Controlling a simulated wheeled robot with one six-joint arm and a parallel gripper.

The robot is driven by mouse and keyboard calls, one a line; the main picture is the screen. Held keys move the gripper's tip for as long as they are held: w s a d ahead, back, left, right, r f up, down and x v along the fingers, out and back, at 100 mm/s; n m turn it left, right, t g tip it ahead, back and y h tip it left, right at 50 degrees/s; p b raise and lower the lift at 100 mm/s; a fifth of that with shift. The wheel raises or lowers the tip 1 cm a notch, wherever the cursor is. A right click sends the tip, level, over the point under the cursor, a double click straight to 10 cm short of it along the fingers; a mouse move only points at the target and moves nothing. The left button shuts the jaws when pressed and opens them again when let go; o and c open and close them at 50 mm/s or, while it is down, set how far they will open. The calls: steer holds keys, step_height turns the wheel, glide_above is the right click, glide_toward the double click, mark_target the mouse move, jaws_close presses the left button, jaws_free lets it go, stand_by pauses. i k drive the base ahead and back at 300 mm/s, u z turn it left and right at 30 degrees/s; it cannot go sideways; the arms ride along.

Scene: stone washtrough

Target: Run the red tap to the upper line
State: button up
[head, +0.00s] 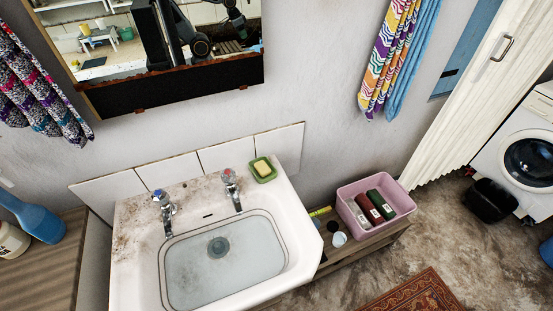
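The white sink (122,285) stands against the wall. The tap with a red top (230,188) is at the back right of its rim. A tap with a blue top (163,208) is at the back left. No stream shows under either spout. A thin dark line (285,240) runs round the inside of the basin. The basin floor looks pale and bluish, with a round grey drain (218,246); I cannot tell how deep any water is. My gripper is not directly in view; the mirror reflects dark parts of my body.
A green soap dish (271,177) with yellow soap sits at the sink's back right corner. A mirror (185,92) and striped towels (388,60) hang above. A pink crate (401,190) with bottles stands on a low wooden bench to the right. A blue brush (38,220) lies at the left.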

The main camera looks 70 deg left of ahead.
mark_target(228, 175)
steer(key=i, duration=0.45)
steer(key=u, duration=3.3)
steer(key=i, duration=0.5)
steer(key=u, duration=0.05)
